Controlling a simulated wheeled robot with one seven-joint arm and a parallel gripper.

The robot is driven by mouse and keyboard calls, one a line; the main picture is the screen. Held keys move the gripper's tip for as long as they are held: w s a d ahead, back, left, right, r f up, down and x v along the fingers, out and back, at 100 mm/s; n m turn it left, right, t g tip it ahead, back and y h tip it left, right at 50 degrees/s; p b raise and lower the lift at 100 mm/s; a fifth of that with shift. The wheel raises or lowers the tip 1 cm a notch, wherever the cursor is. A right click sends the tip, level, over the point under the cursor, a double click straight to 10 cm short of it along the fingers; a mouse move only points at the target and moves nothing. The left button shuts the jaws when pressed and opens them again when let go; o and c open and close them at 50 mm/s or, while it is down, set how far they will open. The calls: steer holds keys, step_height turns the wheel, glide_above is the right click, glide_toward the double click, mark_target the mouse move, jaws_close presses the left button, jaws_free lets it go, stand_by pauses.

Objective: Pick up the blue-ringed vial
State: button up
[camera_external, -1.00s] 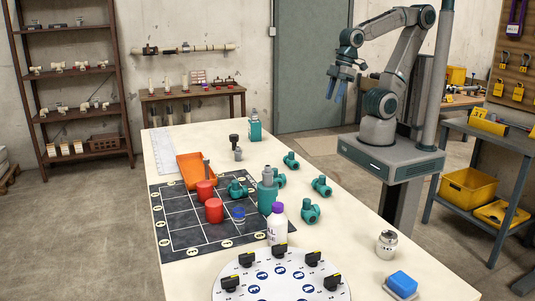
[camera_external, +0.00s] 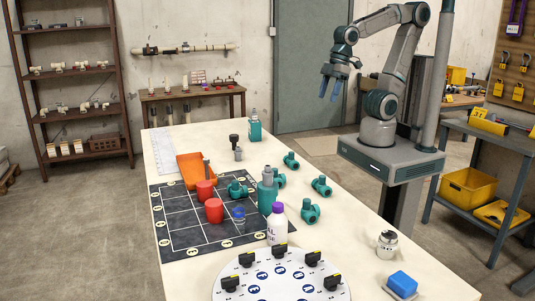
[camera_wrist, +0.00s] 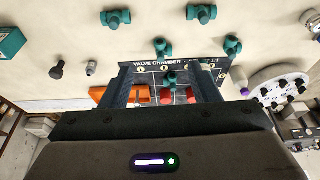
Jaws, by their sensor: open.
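A small blue ring (camera_external: 239,214) shows on the dark gridded mat (camera_external: 190,236) in the external view, right of the red cylinders. It may belong to the blue-ringed vial; it is too small to tell, and no clear vial body shows. In the wrist view I cannot make it out. My gripper (camera_external: 330,90) is open and empty, high in the air beyond the table's far right side, well away from the ring. Its fingers frame part of the mat in the wrist view.
Two red cylinders (camera_external: 214,210), an orange tray (camera_external: 194,165) and a tall teal cylinder (camera_external: 266,197) stand around the ring. A white bottle (camera_external: 277,229) with a purple cap is close to it. Several teal fittings (camera_external: 321,186) lie to the right. A round dial board (camera_external: 279,280) is in front.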

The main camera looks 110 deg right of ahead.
steer(key=w+a+f+n+b, duration=0.1)
steer(key=w+a, duration=0.4)
steer(key=w, duration=0.5)
steer(key=w+a+f+n+b, duration=0.1)
steer(key=w+a+f, duration=0.3)
steer(key=w, duration=0.6)
steer(key=w+a+f+n+y+b, duration=0.1)
steer(key=w+a+f+b, duration=0.2)
steer(key=w+a, duration=0.3)
steer(key=shift+w+f+t, duration=0.2)
steer(key=shift+w+t, duration=0.1)
steer(key=shift+w, duration=2.1)
steer(key=n+b, duration=0.1)
steer(key=b, duration=0.1)
glide_toward(242, 209)
steer(key=p+x, duration=0.1)
steer(key=x, duration=0.8)
steer(key=shift+s+d, duration=0.1)
steer(key=shift+d+p+x, duration=0.15)
steer(key=shift+p+x, duration=0.25)
steer(key=shift+x, duration=0.95)
steer(key=shift+d+p+x, duration=0.15)
steer(key=shift+p+x, duration=0.2)
steer(key=shift+x, duration=1)
steer(key=c, duration=1.1)
